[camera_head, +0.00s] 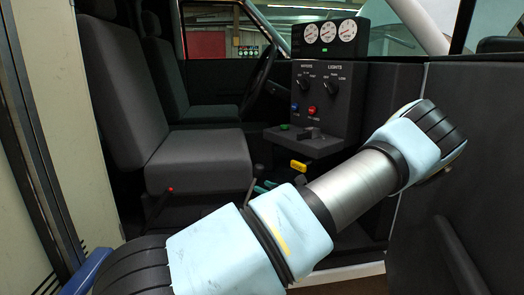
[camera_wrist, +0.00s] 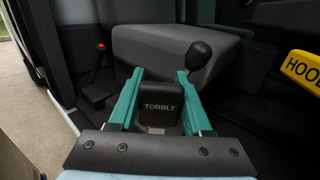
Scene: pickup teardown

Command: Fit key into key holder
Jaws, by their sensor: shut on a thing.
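The key (camera_wrist: 160,104) has a black block-shaped head marked TORBLY, with a small pale part below it in the wrist view. My gripper (camera_wrist: 160,75) has teal fingers, one on each side of the key head, and is shut on it. In the head view the teal fingers of my gripper (camera_head: 265,186) show partly behind my arm, low in front of the seat, and the key cannot be made out there. I cannot pick out the key holder for certain in either view.
The grey seat (camera_head: 200,158) is beside my gripper. A knobbed lever (camera_wrist: 197,56) stands near the right finger. The yellow HOOD handle (camera_wrist: 302,68) hangs at right, under the dash panel (camera_head: 325,95) and its ledge (camera_head: 310,146). A red-tipped lever (camera_wrist: 99,62) is at left.

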